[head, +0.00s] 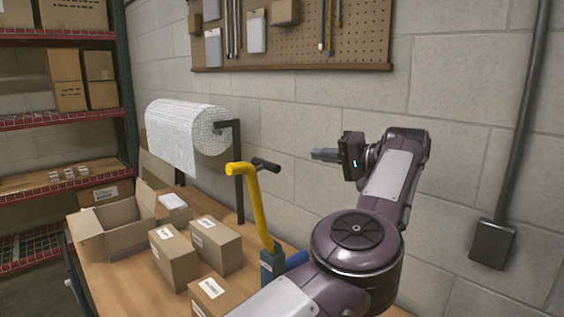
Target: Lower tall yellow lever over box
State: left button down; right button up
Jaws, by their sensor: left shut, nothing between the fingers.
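The tall yellow lever (257,210) stands up from a teal base (271,263) on the table, leaning a little left, with a bent top and a black crossbar handle (265,165). An open cardboard box (128,238) sits on the table to its left, and the lever is not over it. My left gripper (318,154) is shut and empty, in the air to the right of the handle and slightly higher in the picture, with a gap between them. Its fingers point left. My left forearm hides part of the table by the lever base. My right gripper is not in view.
Closed cartons (215,246) stand between the open box and the lever. A roll of bubble wrap (190,130) hangs on a black stand (238,165) behind. A pegboard (300,40) and block wall are at the back; shelves (55,110) stand left.

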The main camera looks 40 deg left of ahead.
pick_arm(q)
jog(key=s+a+f+p, duration=0.1)
jog(key=s+a+f, duration=0.1)
jog(key=s+a, duration=0.3)
jog(key=a, duration=0.3)
jog(key=shift+a+p, duration=0.3)
jog(key=shift+a, duration=0.05)
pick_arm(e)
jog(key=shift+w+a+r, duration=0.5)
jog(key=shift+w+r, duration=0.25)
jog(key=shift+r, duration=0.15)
